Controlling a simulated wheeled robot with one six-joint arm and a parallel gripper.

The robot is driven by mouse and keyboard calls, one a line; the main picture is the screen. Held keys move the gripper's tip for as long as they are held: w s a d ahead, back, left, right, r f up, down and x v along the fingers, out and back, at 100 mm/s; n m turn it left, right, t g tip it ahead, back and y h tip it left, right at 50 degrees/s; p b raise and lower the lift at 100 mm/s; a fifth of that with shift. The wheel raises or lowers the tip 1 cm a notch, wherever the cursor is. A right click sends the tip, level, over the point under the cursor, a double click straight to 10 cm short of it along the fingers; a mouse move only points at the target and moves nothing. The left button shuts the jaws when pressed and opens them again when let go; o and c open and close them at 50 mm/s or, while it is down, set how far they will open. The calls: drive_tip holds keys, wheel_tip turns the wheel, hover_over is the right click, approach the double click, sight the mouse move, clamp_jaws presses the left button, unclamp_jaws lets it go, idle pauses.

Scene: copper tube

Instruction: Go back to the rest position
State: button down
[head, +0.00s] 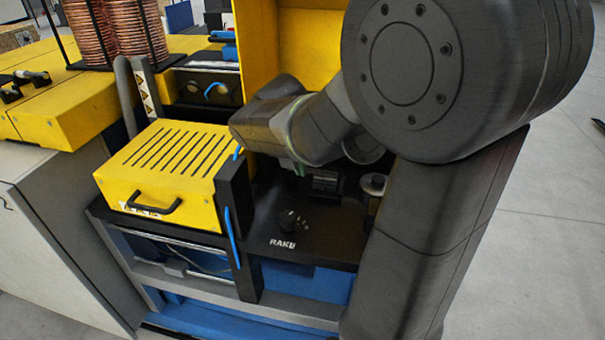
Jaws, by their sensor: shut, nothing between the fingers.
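My arm reaches in from the right of the head view, over the black work surface (330,233) of the machine. Its wrist bends down over the back of that surface. My gripper (301,170) is a small dark shape under the wrist, shut and empty. Its fingertips are hard to make out against the dark parts behind. No copper tube shows in my gripper. Coils of copper tube (95,32) stand upright at the top left, well apart from my arm.
A slotted yellow cover (165,165) with a black handle (153,205) stands left of my wrist. A black post (236,225) with a blue line is close by. A tall yellow panel (305,45) rises behind. Bare floor (545,220) lies to the right.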

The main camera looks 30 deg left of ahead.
drive_tip(key=shift+d+v, duration=0.1)
drive_tip(key=shift+v, duration=1.05)
drive_tip(key=shift+d+v, duration=0.15)
drive_tip(key=shift+v, duration=0.95)
drive_tip(key=shift+f, duration=0.15)
